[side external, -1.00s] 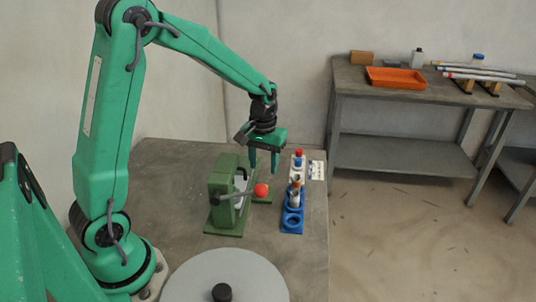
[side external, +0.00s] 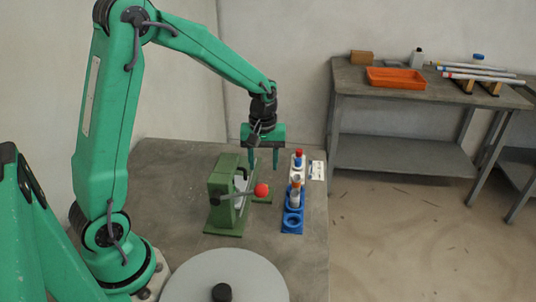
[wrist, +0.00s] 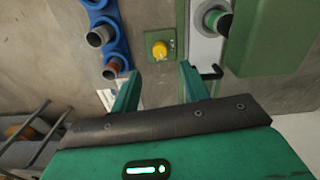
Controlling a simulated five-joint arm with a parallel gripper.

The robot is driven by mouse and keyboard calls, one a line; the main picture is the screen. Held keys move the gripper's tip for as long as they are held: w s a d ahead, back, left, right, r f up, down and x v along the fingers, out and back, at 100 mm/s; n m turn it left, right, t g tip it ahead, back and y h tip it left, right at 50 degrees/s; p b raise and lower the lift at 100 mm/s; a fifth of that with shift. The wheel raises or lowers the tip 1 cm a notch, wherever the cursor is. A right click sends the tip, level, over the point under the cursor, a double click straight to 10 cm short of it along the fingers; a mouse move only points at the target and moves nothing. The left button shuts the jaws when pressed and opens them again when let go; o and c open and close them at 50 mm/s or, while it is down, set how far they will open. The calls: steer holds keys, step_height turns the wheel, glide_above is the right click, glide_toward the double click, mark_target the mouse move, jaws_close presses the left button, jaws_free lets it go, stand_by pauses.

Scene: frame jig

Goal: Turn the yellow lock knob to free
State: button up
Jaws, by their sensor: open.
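The yellow lock knob (wrist: 159,50) sits on a small green plate (wrist: 160,33) in the wrist view, beside the jig. I cannot make out the knob in the side view. My gripper (wrist: 159,72) is open and empty, and the knob shows just beyond the gap between its fingertips, apart from both. In the side view my gripper (side external: 263,166) points down above the back of the green frame jig (side external: 222,202). A lever with a red ball (side external: 261,190) stands out from the jig. The knob's turn marking is too small to read.
A blue rack (side external: 292,224) with several tubes stands close to the right of the jig. A round grey disc (side external: 225,278) lies in front. A second bench behind holds an orange tray (side external: 396,77) and rods. The table behind and left of the jig is bare.

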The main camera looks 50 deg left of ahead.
steer(key=shift+n, duration=0.8)
steer(key=shift+f, duration=3.95)
jaws_close()
